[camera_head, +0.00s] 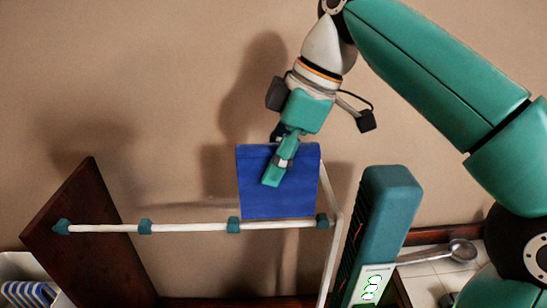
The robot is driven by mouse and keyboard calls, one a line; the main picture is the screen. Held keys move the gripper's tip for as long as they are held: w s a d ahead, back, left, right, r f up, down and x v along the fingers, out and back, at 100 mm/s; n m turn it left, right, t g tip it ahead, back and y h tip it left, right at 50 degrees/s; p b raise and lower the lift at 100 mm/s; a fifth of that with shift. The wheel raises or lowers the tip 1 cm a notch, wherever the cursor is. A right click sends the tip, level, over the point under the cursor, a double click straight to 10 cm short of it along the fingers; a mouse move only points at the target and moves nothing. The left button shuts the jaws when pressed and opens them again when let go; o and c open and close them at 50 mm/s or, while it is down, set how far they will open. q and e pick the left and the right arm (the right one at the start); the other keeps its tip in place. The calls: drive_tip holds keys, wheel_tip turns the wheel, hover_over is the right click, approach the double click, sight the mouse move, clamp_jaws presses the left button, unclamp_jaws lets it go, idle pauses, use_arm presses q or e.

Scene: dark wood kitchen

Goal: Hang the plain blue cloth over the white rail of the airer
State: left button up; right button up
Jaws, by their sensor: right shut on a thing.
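The plain blue cloth (262,203) hangs as a flat panel in the middle of the head view. My right gripper (272,178) is shut on its upper part. The white rail (185,227) of the airer runs across below, with teal clips (233,225) along it. The cloth's lower edge shows just above the right part of the rail in the picture; I cannot tell whether it touches. A thin white post (332,240) stands at the rail's right end. My left gripper is not in view.
A dark wood board (92,240) stands at the rail's left end. A white bin (20,266) with blue-and-white striped cloth is at the lower left. A metal ladle (455,251) lies on the tiled counter (425,283) at right. A plain wall is behind.

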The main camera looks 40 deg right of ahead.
sight(279, 222)
drive_tip(key=f+b, duration=0.2)
drive_tip(key=shift+s+a+f, duration=0.15)
drive_tip(key=shift+s+f, duration=0.05)
drive_tip(key=shift+f, duration=0.15)
wheel_tip(279, 222, down, 12)
drive_tip(key=b, duration=1)
drive_tip(key=shift+r, duration=0.15)
drive_tip(key=o, duration=1.2)
drive_tip(key=shift+o, duration=0.2)
